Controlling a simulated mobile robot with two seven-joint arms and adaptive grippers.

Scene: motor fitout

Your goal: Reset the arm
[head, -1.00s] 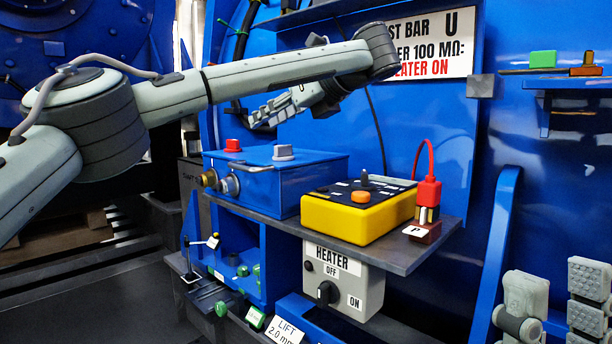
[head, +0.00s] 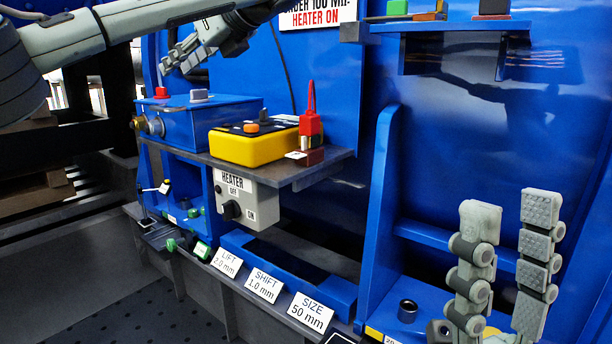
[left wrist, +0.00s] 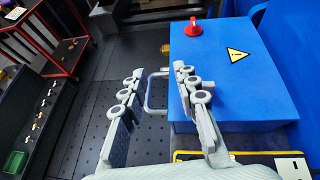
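My left gripper (head: 178,62) is above the blue box (head: 205,120) with the red knob (head: 161,92) in the head view. Its fingers are apart with nothing between them, as the left wrist view (left wrist: 155,85) also shows. There the blue box (left wrist: 225,85) lies to the right of and below the fingers. My right gripper (head: 511,205) stands at the lower right with its segmented fingers pointing up and apart. Nothing is between its fingers.
A yellow tester (head: 250,147) and a red-topped plug (head: 310,130) are on the grey shelf. A heater switch box (head: 245,200) hangs below it. Sign cards such as SIZE (head: 311,311) line the lower ledge. A blue upright (head: 381,210) stands left of my right gripper.

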